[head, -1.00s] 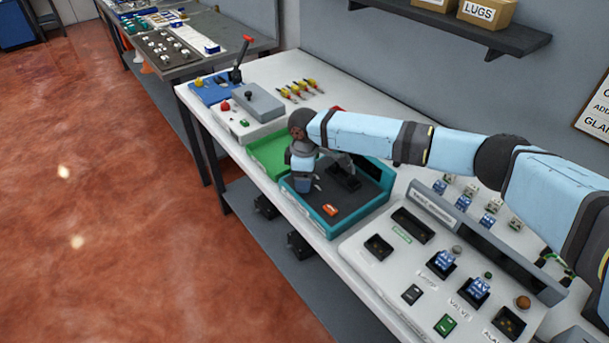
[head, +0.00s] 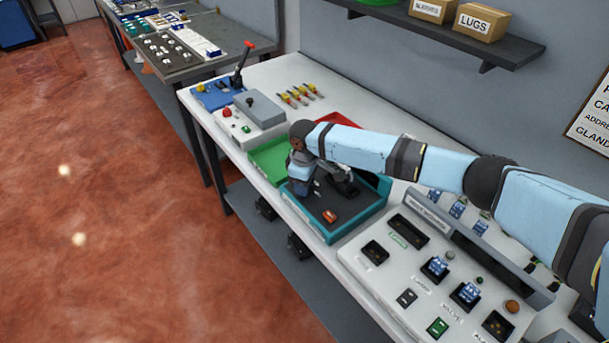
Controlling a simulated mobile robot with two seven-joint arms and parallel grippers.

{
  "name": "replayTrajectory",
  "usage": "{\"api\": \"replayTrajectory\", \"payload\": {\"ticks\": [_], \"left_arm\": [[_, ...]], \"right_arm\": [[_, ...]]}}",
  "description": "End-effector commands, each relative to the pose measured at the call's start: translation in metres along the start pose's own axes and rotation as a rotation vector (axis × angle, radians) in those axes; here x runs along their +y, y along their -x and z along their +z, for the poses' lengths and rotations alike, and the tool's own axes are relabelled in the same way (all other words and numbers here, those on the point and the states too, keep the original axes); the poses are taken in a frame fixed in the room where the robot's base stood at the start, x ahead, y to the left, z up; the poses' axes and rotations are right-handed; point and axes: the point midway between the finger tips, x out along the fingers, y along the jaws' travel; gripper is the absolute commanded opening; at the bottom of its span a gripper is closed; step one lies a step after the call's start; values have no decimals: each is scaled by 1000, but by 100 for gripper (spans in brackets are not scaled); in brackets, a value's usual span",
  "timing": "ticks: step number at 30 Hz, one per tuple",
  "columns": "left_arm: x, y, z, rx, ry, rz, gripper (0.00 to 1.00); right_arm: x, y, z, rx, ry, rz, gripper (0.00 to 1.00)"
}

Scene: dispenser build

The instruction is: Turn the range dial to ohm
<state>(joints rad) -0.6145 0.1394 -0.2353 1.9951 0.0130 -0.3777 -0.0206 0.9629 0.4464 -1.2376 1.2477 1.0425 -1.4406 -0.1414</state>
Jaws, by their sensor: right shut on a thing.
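My right gripper (head: 308,189) points down over the left part of the teal tray (head: 358,223). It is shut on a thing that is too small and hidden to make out. A small orange item (head: 329,215) lies on the tray's dark floor, apart from the gripper. A dark object (head: 347,186) is in the tray just right of the gripper. I cannot make out the range dial or its markings; my arm and gripper cover part of the tray. My left gripper is not in view.
A green tray (head: 270,160) and a red tray (head: 345,119) adjoin the teal one. The switch panel (head: 385,285) is at front right. A shelf (head: 480,50) juts from the wall.

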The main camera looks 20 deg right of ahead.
Motion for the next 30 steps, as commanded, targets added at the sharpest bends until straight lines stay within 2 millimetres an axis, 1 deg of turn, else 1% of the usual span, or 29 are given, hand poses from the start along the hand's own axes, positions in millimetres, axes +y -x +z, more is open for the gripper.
{"api": "replayTrajectory", "payload": {"ticks": [1, 3, 9, 12, 18, 23, 30], "left_arm": [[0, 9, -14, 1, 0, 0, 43], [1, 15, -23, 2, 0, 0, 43], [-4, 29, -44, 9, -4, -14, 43], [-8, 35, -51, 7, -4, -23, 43], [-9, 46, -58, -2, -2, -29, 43], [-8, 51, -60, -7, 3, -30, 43], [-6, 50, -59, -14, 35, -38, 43]], "right_arm": [[-2, 6, 1, -2, -42, -5, 14], [-2, 6, 0, -2, -107, -5, 14], [-2, 6, 0, -3, -299, -4, 14], [-2, 5, 0, -3, -392, -5, 14], [-2, 3, 0, -3, -557, -4, 14], [-2, 1, 0, -2, -661, -3, 14], [0, 0, 0, -1, -761, -1, 14]]}}
